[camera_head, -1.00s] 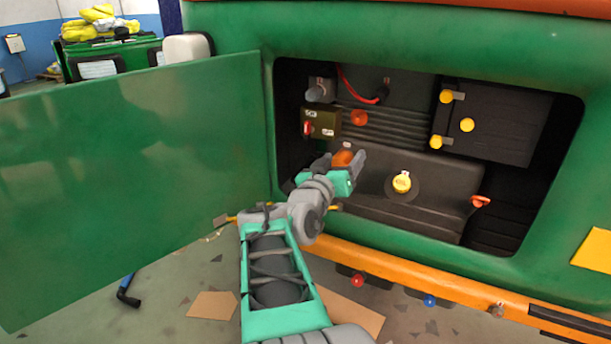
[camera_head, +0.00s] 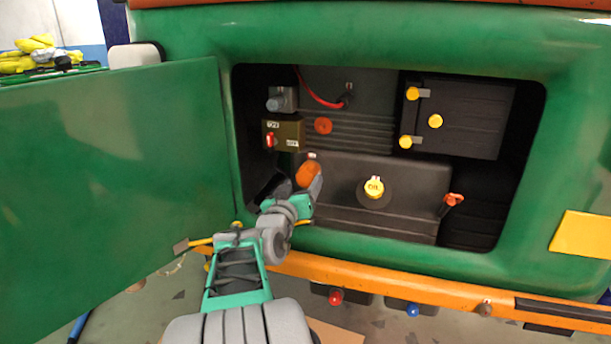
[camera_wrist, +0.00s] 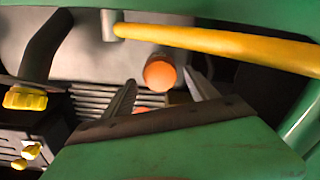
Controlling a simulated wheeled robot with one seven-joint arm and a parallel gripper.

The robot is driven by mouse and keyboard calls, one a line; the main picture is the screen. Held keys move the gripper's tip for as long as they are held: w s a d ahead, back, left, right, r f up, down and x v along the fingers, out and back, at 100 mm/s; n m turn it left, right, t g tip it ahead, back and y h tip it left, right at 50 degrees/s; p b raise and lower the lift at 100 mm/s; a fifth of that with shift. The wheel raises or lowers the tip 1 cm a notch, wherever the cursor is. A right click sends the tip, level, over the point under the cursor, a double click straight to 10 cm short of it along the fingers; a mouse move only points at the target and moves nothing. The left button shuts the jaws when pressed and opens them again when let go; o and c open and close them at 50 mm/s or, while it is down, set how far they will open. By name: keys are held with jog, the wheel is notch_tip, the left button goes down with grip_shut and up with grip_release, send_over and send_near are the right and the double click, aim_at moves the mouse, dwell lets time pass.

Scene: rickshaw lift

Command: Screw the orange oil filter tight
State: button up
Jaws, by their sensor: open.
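The orange oil filter (camera_head: 309,173) sits at the lower left of the open engine bay, as a short upright-tilted cylinder. It also shows in the wrist view (camera_wrist: 160,73), end-on, beyond the fingertips. My gripper (camera_head: 293,185) is at the filter from the front and lower left. In the wrist view my open gripper (camera_wrist: 160,88) has one finger to each side of the filter, with gaps visible. Whether a finger touches it I cannot tell. The filter's mount is mostly hidden.
A yellow rod (camera_wrist: 215,45) crosses close to my gripper. The bay holds a yellow oil cap (camera_head: 374,188), an orange knob (camera_head: 323,125), an olive box (camera_head: 284,134) and a black panel with yellow knobs (camera_head: 460,121). The green door (camera_head: 110,180) stands open at left.

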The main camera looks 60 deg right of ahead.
aim_at(305, 180)
jog(key=d, duration=0.1)
jog(key=d+p, duration=0.1)
jog(key=d, duration=0.2)
jog(key=shift+w+d+r+p, duration=0.1)
jog(key=shift+w+d+p, duration=0.15)
jog(key=shift+w+p, duration=0.1)
jog(key=n+p, duration=0.1)
jog(key=n, duration=0.2)
jog(key=n+p, duration=0.1)
jog(key=n, duration=0.2)
jog(key=shift+a+r+p, duration=0.1)
jog(key=shift+r+p, duration=0.1)
jog(key=shift+p, duration=0.2)
jog(key=n, duration=0.1)
jog(key=n+p, duration=0.1)
jog(key=shift+f+n, duration=0.3)
jog(key=shift+f, duration=0.05)
jog(key=shift+c, duration=0.4)
